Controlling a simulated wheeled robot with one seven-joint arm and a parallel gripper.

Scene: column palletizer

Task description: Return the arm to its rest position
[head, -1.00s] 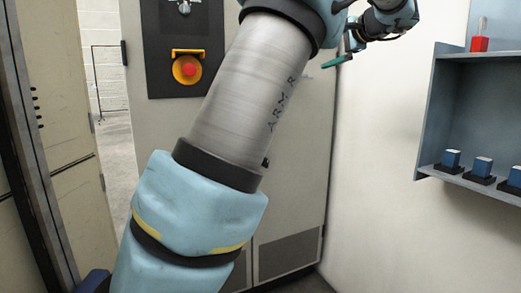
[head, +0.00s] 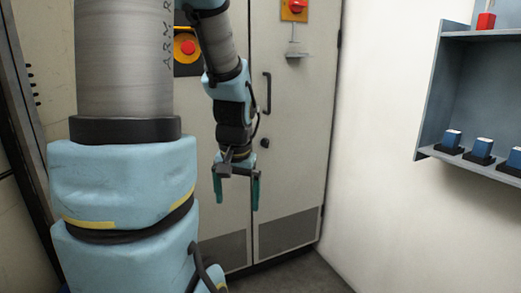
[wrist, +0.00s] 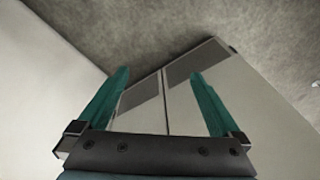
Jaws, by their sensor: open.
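My gripper (head: 237,190) hangs from my light-blue arm in the head view, in front of the cabinet doors, with its teal fingers pointing down. The fingers are apart and nothing is between them. In the wrist view my gripper (wrist: 158,95) also shows open and empty, with the cabinet's lower doors and the floor beyond it. My arm's thick lower link fills the left of the head view, and the forearm bends over and down to the right of it.
A beige cabinet (head: 290,150) with a black handle, a red emergency button (head: 187,47) and a red rotary switch (head: 296,6) stands behind. At right, a grey wall shelf (head: 434,105) holds several blue blocks (head: 482,148) and a red item (head: 486,22). Bare white wall lies between.

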